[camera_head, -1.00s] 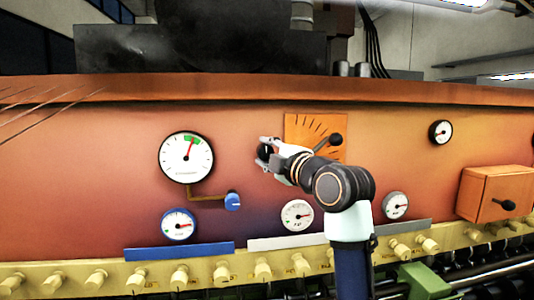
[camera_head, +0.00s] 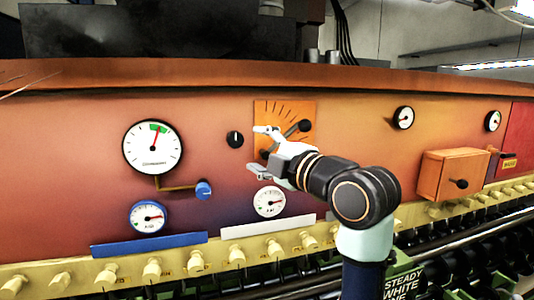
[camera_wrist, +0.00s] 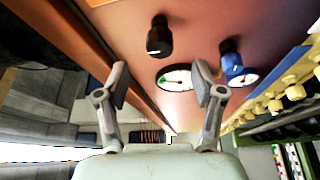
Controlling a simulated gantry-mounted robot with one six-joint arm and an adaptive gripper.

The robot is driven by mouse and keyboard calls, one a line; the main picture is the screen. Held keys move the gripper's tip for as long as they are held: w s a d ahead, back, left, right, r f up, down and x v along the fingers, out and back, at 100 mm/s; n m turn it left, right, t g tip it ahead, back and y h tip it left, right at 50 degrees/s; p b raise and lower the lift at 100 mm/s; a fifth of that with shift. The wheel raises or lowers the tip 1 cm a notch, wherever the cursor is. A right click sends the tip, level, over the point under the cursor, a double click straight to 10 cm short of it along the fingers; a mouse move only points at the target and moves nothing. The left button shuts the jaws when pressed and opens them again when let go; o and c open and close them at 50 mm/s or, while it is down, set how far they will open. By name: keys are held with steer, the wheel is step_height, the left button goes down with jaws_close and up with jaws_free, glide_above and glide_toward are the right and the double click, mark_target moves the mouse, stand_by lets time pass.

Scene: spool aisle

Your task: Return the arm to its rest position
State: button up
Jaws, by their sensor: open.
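My gripper (camera_head: 260,150) is open and empty in the head view, in front of the orange panel, at the lower left part of the orange dial plate (camera_head: 284,112). The plate's lever (camera_head: 303,127) has a black knob and points up and right. A small black knob (camera_head: 235,139) is on the panel just left of my gripper, apart from it. In the wrist view my gripper's two fingers (camera_wrist: 160,95) are spread with nothing between them. The black knob also shows there (camera_wrist: 159,38), beyond the fingers.
A large white gauge (camera_head: 152,147), a blue gauge (camera_head: 148,217) and a blue-knobbed valve (camera_head: 204,189) are to the left. A white gauge (camera_head: 270,202) sits below my gripper. An orange box (camera_head: 452,174) juts out at the right. A row of cream pegs (camera_head: 195,261) runs along the bottom.

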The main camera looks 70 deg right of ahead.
steer(key=v, duration=0.3)
steer(key=shift+f, duration=0.1)
stand_by(0.5)
steer(key=w+a+f+m+y+p, duration=0.1)
steer(key=w+a+f+m+y, duration=0.15)
steer(key=w+a+f, duration=0.6)
steer(key=w+a+f+m+y, duration=0.25)
steer(key=w+a+f, duration=0.25)
steer(key=a+f, duration=0.55)
steer(key=s+a+f+m+g+y, duration=0.1)
steer(key=s+a+f, duration=0.1)
steer(key=a+f, duration=0.3)
steer(key=s+a+f+m+g+y, duration=0.1)
steer(key=a+f, duration=0.5)
steer(key=a, duration=0.7)
steer(key=s+a+f+m+g+y+p, duration=0.1)
steer(key=s+a+f+m+y, duration=0.1)
steer(key=a+f, duration=0.4)
steer(key=a+y, duration=0.1)
steer(key=a, duration=0.2)
steer(key=shift+s+a+f+m, duration=0.25)
steer(key=shift+s+a+m, duration=0.1)
steer(key=shift+m, duration=0.05)
steer(key=shift+c, duration=0.2)
